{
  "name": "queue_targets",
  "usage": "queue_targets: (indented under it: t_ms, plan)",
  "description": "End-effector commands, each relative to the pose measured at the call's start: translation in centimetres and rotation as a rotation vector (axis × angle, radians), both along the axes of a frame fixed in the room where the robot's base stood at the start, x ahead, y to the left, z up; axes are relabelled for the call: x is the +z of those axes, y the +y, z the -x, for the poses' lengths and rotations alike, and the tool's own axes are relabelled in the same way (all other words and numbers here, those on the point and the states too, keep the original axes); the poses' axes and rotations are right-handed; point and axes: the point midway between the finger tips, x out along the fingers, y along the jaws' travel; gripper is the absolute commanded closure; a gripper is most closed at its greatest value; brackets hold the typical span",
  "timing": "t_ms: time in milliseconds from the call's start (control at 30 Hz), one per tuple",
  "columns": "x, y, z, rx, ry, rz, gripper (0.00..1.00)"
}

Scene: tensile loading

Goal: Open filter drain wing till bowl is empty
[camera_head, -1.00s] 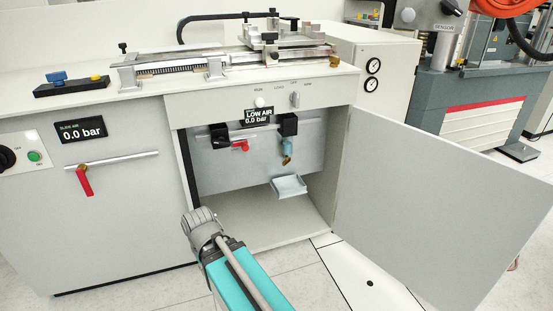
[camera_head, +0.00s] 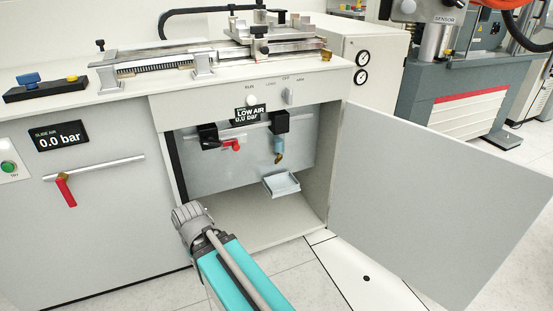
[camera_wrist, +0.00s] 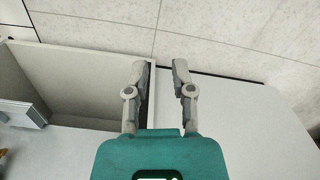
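The filter hangs inside the open cabinet, with a black head (camera_head: 279,122) and a pale blue bowl (camera_head: 279,145). A small brass drain wing (camera_head: 279,157) sits at the bowl's bottom; its turn and the bowl's liquid level are too small to tell. A light tray (camera_head: 282,184) is below it and also shows at the left of the wrist view (camera_wrist: 20,114). My gripper (camera_head: 187,214) is at the cabinet's front left, left of and lower than the filter. In the wrist view my gripper (camera_wrist: 160,67) has its fingers apart with nothing between them.
The cabinet door (camera_head: 425,190) stands open to the right. A regulator with a red lever (camera_head: 231,145) is left of the filter. The "LOW AIR" display (camera_head: 250,115) reads 0.0 bar. Another red lever (camera_head: 66,192) is on the left front panel. The cabinet floor (camera_head: 255,222) is clear.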

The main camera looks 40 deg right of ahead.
Motion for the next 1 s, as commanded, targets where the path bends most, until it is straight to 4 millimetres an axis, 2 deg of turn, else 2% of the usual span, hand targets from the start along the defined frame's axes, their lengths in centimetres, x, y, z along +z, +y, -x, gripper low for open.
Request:
queue_targets:
  t_ms: [167, 267, 367, 467, 567, 733, 900, 1000]
  plan:
    - [-0.1, -0.2, -0.3, -0.010, -0.004, 0.006, 0.69]
    - [-0.3, -1.1, -1.2, -0.044, -0.020, 0.029, 0.69]
    - [-0.7, -3.2, -3.1, -0.121, -0.053, 0.077, 0.69]
    - [-1.2, -6.1, -5.7, -0.231, -0.107, 0.149, 0.69]
    - [-1.5, -10.2, -9.1, -0.369, -0.190, 0.243, 0.69]
    - [-1.2, -19.0, -15.2, -0.627, -0.391, 0.417, 0.69]
    - [0.2, -28.1, -20.5, -0.841, -0.632, 0.563, 0.69]
    - [1.3, -32.7, -22.8, -0.925, -0.768, 0.621, 0.69]
